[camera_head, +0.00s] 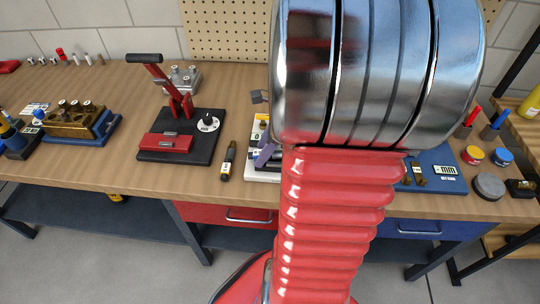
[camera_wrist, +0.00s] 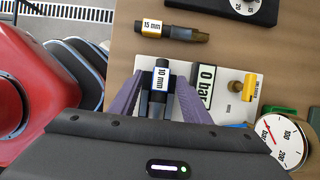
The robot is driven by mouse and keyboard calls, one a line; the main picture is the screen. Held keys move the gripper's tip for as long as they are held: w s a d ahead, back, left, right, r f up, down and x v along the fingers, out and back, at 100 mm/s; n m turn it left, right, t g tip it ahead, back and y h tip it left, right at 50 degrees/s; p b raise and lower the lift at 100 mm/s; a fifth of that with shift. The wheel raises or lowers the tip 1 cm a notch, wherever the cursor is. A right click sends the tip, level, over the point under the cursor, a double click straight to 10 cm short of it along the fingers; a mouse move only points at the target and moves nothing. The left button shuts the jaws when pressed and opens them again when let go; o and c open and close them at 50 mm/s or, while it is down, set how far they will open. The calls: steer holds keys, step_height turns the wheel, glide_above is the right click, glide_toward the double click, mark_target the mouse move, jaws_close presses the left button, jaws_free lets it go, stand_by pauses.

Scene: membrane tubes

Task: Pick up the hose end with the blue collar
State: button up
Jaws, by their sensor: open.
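A dark hose end (camera_wrist: 161,84) with a "10 mm" label stands out in the wrist view, with a blue band around its label that looks like the blue collar. My gripper (camera_wrist: 159,78) is open, with one purple finger on each side of this hose end. I cannot tell whether either finger touches it. In the head view my arm hides the hose end and most of the gripper; only a purple finger (camera_head: 266,154) shows beside the white panel.
A second dark fitting (camera_wrist: 176,31) with a yellow "15 mm" collar lies nearby; it also shows in the head view (camera_head: 228,161). A white panel (camera_wrist: 230,90) with a "0 bar" display, a brass fitting (camera_wrist: 249,84) and a gauge (camera_wrist: 287,138) are right of my gripper. A red-handled press (camera_head: 178,138) stands left.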

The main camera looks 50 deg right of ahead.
stand_by(0.3)
jaws_close()
stand_by(0.4)
